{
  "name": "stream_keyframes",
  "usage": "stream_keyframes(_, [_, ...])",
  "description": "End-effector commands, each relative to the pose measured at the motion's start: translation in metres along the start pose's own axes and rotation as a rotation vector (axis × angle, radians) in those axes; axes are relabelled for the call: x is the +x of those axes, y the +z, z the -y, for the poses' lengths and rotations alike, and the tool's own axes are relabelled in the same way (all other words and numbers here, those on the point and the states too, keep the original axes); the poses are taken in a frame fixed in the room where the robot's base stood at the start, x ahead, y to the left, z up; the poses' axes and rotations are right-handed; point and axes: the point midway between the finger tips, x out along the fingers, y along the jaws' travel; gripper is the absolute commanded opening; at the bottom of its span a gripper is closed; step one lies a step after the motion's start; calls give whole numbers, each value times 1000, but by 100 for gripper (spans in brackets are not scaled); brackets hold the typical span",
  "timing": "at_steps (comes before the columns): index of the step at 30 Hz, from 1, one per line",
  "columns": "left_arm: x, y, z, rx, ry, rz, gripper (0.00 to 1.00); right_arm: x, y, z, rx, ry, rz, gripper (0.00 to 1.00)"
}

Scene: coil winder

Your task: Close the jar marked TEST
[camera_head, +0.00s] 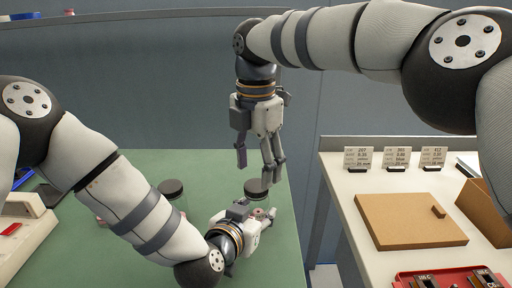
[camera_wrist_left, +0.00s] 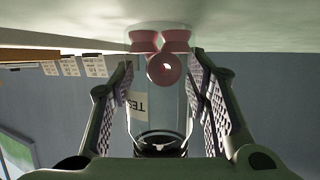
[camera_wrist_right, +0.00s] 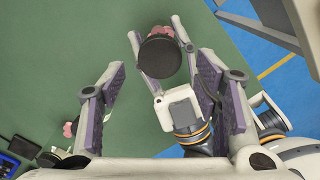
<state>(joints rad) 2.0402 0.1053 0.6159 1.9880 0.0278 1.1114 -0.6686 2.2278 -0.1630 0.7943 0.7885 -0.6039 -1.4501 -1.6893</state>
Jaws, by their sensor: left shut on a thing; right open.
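The jar marked TEST (camera_wrist_left: 148,105) is clear, with pink spools (camera_wrist_left: 163,66) in its bottom and an upside-down label in the left wrist view. It stands on the green table. My left gripper (camera_head: 266,214) is shut around its sides. A round black lid (camera_head: 256,187) lies over its mouth; I cannot tell whether it is tightened. The lid also shows in the right wrist view (camera_wrist_right: 159,56). My right gripper (camera_head: 259,166) is open and empty, pointing down above the lid and apart from it.
Another jar with a black lid (camera_head: 171,187) stands to the left, partly behind my left arm. The white side table (camera_head: 345,185) at right holds label cards (camera_head: 397,158), a brown board (camera_head: 411,221) and a red tray (camera_head: 450,279). Bare green mat lies around the jars.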

Motion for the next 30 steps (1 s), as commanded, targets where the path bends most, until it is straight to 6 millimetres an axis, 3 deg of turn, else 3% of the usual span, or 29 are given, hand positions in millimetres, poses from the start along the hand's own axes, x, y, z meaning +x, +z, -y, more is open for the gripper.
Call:
stream_keyframes(6, [0, 0, 0, 0, 0, 1, 0, 29, 0, 0, 0, -1, -2, 57])
stream_keyframes(17, [0, 0, 0, 0, 0, 1, 0, 35, 0, 0, 0, 1, -1, 57])
stream_keyframes(20, [0, 0, 0, 0, 0, 1, 0, 35, 0, 0, 0, 1, -1, 39])
stream_keyframes(24, [0, 0, 0, 0, 0, 1, 0, 35, 0, 0, 0, 1, -1, 7])
stream_keyframes(30, [0, 0, 0, 0, 0, 1, 0, 35, 0, 0, 38, 0, 0, 6])
